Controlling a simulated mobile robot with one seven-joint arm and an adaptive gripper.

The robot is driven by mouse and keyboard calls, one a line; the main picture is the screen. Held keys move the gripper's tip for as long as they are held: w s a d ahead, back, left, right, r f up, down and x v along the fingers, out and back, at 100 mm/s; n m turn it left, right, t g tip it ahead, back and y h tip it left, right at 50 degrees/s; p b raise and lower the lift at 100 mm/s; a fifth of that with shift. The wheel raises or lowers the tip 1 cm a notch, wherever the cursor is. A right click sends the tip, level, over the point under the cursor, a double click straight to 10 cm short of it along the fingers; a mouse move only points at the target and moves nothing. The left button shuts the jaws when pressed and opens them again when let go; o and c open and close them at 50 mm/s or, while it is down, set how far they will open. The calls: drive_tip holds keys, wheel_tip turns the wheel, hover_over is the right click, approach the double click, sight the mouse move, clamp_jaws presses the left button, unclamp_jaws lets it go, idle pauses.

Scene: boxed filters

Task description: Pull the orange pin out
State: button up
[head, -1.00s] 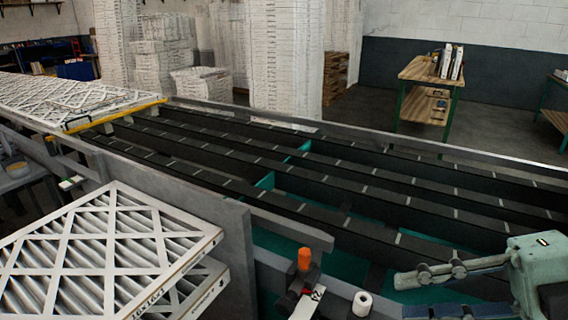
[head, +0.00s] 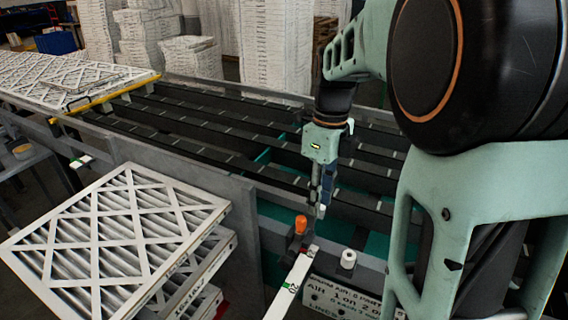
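The orange pin (head: 300,225) stands upright in a dark holder (head: 298,243) on the conveyor's front rail. My gripper (head: 320,211) hangs pointing down just to the right of and slightly above the pin, apart from it as far as I can see. Its fingers are seen edge-on and look narrow, so the gap between them cannot be made out. Nothing shows in its grip.
Framed filters (head: 125,240) are stacked at the front left, and more lie on the conveyor (head: 190,127) at the far left. A white roll (head: 348,259) sits on the rail right of the pin. A white ruler-like strip (head: 291,285) runs toward me below the pin.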

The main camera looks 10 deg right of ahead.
sight(303, 218)
drive_tip(key=w+a, duration=0.1)
drive_tip(key=w+a+n, duration=0.1)
drive_tip(key=shift+w+a+r+n+t, duration=0.15)
drive_tip(key=shift+a+r+n+t, duration=0.15)
drive_tip(key=shift+a+r, duration=0.1)
drive_tip(key=shift+w+a+f, duration=0.15)
drive_tip(key=shift+f, duration=0.1)
wheel_tip(303, 218, down, 10)
drive_tip(key=shift+f, duration=0.15)
drive_tip(key=shift+c, duration=0.4)
clamp_jaws()
drive_tip(key=shift+r+p, duration=0.25)
drive_tip(key=shift+p, duration=0.1)
drive_tip(key=shift+r+p, duration=1.85)
drive_tip(key=shift+r, duration=0.65)
